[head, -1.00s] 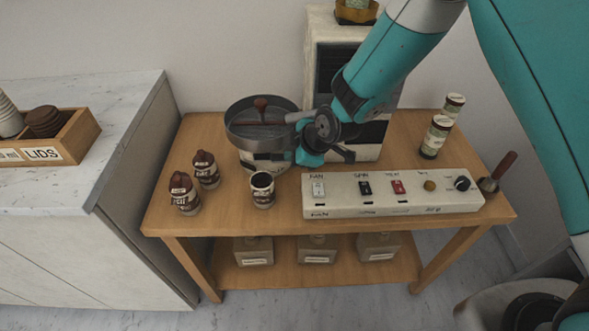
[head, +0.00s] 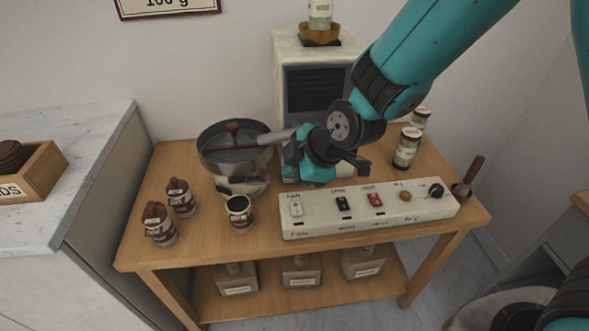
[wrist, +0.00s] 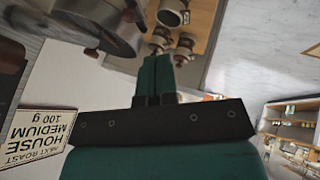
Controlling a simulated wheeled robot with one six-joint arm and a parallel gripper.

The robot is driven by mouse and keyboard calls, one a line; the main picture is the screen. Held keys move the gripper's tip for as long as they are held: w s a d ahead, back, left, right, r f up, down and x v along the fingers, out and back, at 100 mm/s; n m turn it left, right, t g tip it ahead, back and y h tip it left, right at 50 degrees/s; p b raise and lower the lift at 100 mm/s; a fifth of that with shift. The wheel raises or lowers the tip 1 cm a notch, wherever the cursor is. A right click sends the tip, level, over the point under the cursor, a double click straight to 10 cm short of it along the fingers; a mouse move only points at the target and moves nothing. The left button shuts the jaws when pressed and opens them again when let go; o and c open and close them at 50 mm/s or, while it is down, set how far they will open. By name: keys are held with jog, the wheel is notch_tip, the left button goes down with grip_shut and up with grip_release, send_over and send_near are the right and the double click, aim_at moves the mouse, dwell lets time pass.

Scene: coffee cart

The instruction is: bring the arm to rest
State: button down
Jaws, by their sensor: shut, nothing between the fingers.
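My gripper shows in the wrist view (wrist: 160,75) with its two teal fingers closed together and nothing between them. In the head view my teal arm reaches in from the upper right, and my gripper (head: 297,158) is above the wooden cart (head: 200,270), in front of the white machine (head: 287,55). It is to the right of the round metal pan (head: 235,158) and above the white switch panel (head: 320,220). Whether the fingers touch the pan's handle cannot be told in the head view.
Two brown-lidded jars (head: 159,224) and an open dark cup (head: 239,212) stand at the cart's left. Two green-labelled cans (head: 406,148) stand at the back right. A red-handled tool (head: 468,178) is at the right edge. A marble counter (head: 75,150) stands left.

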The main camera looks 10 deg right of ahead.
dwell(0.4)
jog(key=s+d+r+m+g, duration=0.1)
jog(key=s+d+r+m, duration=0.1)
jog(key=s, duration=0.4)
jog(key=s+d+r+m+g, duration=0.2)
jog(key=s+d+r+m, duration=0.1)
jog(key=s+r+m, duration=0.2)
jog(key=s+d+r+m+g+h, duration=0.1)
jog(key=s+d+r+m+g, duration=0.1)
jog(key=s+r+m, duration=0.2)
jog(key=s+r, duration=0.3)
jog(key=s, duration=0.2)
jog(key=shift+s+d, duration=0.2)
jog(key=shift+d, duration=0.1)
